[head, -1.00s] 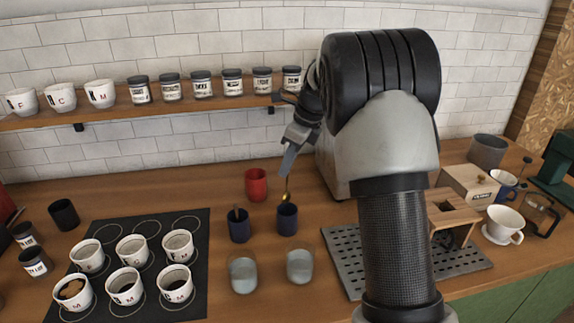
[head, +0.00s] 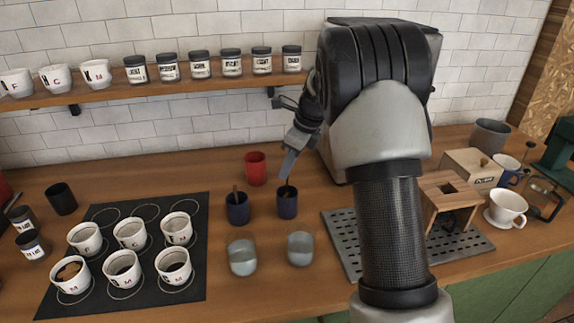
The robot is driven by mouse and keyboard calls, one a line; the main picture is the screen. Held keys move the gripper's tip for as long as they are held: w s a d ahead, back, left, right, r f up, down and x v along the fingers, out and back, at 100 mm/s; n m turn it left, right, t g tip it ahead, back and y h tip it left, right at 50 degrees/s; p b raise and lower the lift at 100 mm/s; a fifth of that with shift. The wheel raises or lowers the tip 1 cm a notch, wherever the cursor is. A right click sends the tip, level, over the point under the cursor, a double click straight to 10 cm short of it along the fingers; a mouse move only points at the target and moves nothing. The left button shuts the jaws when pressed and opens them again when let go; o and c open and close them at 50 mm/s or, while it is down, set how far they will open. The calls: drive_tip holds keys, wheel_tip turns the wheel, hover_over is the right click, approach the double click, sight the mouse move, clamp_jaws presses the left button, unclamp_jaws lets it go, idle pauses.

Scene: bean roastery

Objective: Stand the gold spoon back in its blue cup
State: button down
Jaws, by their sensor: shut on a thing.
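My gripper (head: 286,175) is directly above the right-hand blue cup (head: 287,205), its fingers pointing down and shut on the gold spoon (head: 286,187). Little of the spoon shows. Its lower part reaches down to the mouth of this cup and seems to be inside it, but I cannot tell how deep. The cup stands upright on the counter. A second blue cup (head: 237,210) stands to its left with a dark-looking spoon handle sticking up from it.
A red cup (head: 255,168) stands behind the blue cups. Two pale grey cups (head: 243,260) (head: 300,249) stand in front. A black mat (head: 193,280) with several white cups is at left. A slotted metal tray (head: 343,248) and wooden stand (head: 448,200) are at right.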

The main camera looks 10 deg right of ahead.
drive_tip(key=c, duration=1.8)
unclamp_jaws()
drive_tip(key=shift+r, duration=0.1)
drive_tip(key=p+v, duration=0.2)
drive_tip(key=v, duration=1.5)
drive_tip(key=shift+r, duration=0.15)
